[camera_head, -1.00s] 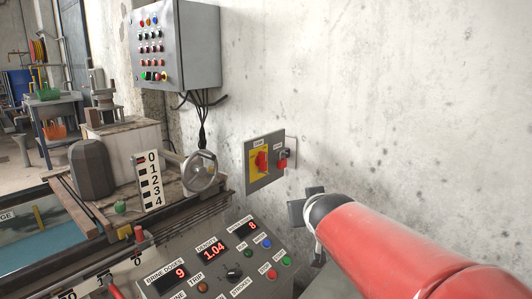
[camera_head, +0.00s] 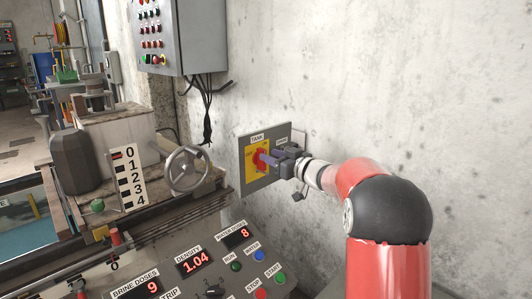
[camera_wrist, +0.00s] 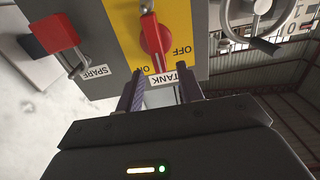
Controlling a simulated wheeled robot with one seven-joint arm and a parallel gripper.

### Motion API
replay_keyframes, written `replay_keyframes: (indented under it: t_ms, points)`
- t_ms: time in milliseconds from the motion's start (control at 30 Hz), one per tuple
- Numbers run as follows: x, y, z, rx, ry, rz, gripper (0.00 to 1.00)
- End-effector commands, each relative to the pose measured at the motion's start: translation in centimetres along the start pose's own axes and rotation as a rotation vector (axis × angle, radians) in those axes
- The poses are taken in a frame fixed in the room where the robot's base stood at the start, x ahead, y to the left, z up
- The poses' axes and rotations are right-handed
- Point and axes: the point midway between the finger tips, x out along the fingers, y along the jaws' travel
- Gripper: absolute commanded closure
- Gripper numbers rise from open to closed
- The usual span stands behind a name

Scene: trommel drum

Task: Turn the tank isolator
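The tank isolator is a red rotary handle (camera_wrist: 154,42) on a yellow plate (camera_wrist: 123,22) marked ON and OFF, beside a TANK label. Its pointer end lies closer to the ON marking in the wrist view. In the head view the handle (camera_head: 261,159) is on the wall panel, partly hidden by my gripper (camera_head: 272,159). My gripper (camera_wrist: 160,84) is open, with its two fingers apart and their tips close to the handle's near end, roughly one to each side. I cannot tell whether they touch it.
A handwheel (camera_head: 187,171) and a control console (camera_head: 190,270) stand left and below. A grey button box (camera_head: 175,35) hangs above. Bare wall is at right.

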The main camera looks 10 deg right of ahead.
Motion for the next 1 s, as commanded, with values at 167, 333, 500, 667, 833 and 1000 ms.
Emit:
replay_keyframes:
  t_ms: [167,333,500,667,833,1000]
  points:
    - [2.5,-0.1,-0.1,-0.001,0.000,-0.001,0.63]
    - [3.3,0.0,0.0,0.000,-0.001,0.001,0.63]
    - [3.4,0.0,0.0,0.000,0.000,0.002,0.63]
    - [3.4,0.0,0.0,-0.001,0.000,0.002,0.76]
    - [3.3,0.0,0.0,-0.001,0.000,0.002,0.98]
    - [3.3,0.0,0.0,-0.002,0.000,0.002,1.00]
